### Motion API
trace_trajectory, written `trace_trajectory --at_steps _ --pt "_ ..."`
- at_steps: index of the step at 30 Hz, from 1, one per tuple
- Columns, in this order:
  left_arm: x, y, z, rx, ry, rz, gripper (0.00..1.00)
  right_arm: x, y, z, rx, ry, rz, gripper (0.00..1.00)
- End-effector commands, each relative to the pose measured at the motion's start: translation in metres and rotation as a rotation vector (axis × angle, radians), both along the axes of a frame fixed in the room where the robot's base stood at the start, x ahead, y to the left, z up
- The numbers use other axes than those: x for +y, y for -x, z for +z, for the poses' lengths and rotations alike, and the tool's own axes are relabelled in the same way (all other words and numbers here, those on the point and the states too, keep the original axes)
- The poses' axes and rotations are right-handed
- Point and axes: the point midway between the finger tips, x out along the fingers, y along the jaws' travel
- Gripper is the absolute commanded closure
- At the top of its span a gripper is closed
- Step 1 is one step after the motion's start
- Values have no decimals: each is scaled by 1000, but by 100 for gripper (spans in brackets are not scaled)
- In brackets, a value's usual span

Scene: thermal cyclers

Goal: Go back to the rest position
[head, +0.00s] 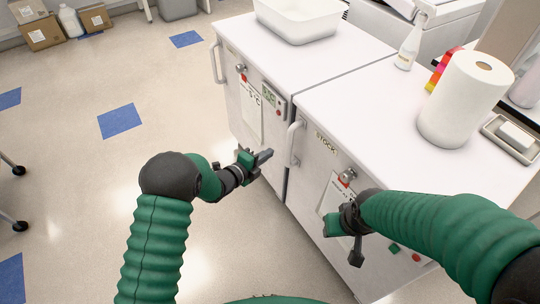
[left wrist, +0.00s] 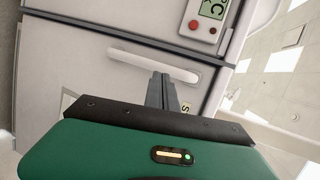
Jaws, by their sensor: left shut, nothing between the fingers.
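My left gripper (head: 262,157) is shut and empty in the head view, held in front of the white cabinets. In the left wrist view its closed fingers (left wrist: 162,92) point toward a cabinet door with a pale handle (left wrist: 153,62). My right gripper (head: 356,243) is at the lower right of the head view, close in front of the STOCK cabinet (head: 316,188). Its fingers are dark and partly seen side-on, so their opening is unclear.
The cabinet with a display (head: 268,97) stands left of the STOCK cabinet. On top are a white basin (head: 300,22), a spray bottle (head: 409,45) and a paper roll (head: 463,105). Open tiled floor (head: 65,150) lies to the left. Cardboard boxes (head: 40,32) stand far back.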

Motion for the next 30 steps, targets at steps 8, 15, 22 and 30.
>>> trace_trajectory --at_steps 8,15,22,30 --pt "39 35 15 5 -5 2 100 0 0 10 1 0 -1 57" --pt "57 48 19 4 -2 2 100 0 0 12 1 0 -1 57" --pt "90 40 33 167 37 198 100 0 0 12 1 0 -1 57" --pt "214 144 57 873 458 1127 100 0 0 11 1 0 -1 57"
